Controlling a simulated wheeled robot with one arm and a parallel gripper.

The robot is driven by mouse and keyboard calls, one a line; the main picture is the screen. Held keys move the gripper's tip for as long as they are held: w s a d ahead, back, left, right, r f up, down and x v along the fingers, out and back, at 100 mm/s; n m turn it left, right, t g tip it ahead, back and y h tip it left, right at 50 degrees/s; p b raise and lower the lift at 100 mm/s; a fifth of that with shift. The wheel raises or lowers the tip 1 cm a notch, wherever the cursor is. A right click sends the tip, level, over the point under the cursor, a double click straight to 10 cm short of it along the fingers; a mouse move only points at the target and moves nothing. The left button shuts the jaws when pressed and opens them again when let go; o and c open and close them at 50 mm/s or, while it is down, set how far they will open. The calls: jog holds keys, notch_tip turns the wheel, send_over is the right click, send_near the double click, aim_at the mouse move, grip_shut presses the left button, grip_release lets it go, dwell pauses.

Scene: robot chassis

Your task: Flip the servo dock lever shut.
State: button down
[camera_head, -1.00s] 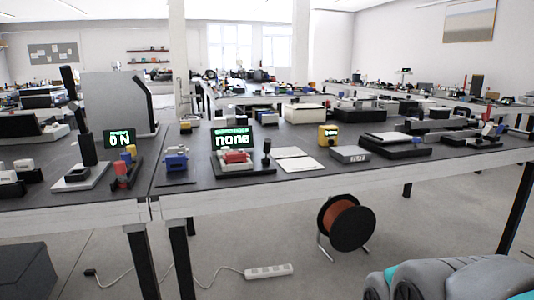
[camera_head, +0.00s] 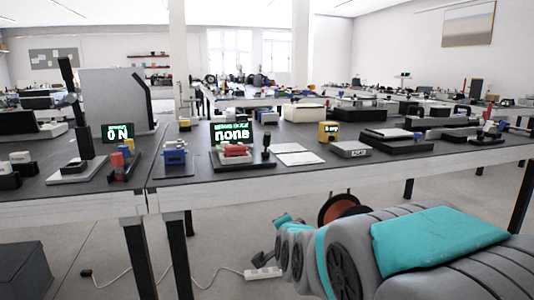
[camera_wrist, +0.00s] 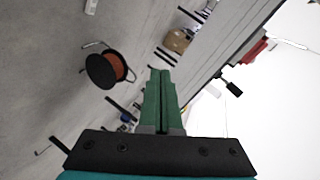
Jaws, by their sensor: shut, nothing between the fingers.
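A black device with a lit screen reading "none" (camera_head: 231,134) stands near the front edge of the middle table; its small heading is too fine to read, but it appears to be the servo dock. A red block (camera_head: 235,150) sits at its front. A black lever with a knob (camera_head: 266,141) stands roughly upright at its right side. My gripper shows in the wrist view as two green fingers (camera_wrist: 160,75), shut together with nothing between them. They point past the table edge, apart from any object. A black knob (camera_wrist: 234,88) and a red part (camera_wrist: 258,48) show beyond them, right.
A blue device (camera_head: 175,154) stands left of the dock, a white plate (camera_head: 297,154) and grey box (camera_head: 351,149) right. The table's front edge (camera_head: 330,180) lies between my arm and the dock. A cable reel (camera_wrist: 107,68) and power strip (camera_head: 262,274) are on the floor.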

jog(key=w+a+r+m+t+b, duration=0.1)
jog(key=w+r+m+t, duration=0.2)
jog(key=r+t, duration=0.1)
jog(key=w+a+r+m+t+h+b, duration=0.1)
jog(key=w+a+r+m+t, duration=0.1)
jog(key=r, duration=0.4)
jog(key=shift+w+a+r+m+t+h, duration=0.3)
jog(key=shift+w+m+t, duration=0.65)
jog(key=shift+m, duration=0.25)
jog(key=shift+s, duration=0.1)
jog(key=p, duration=0.1)
send_near(267, 140)
jog(key=x, duration=0.5)
jog(key=shift+w, duration=0.95)
jog(key=shift+r, duration=0.2)
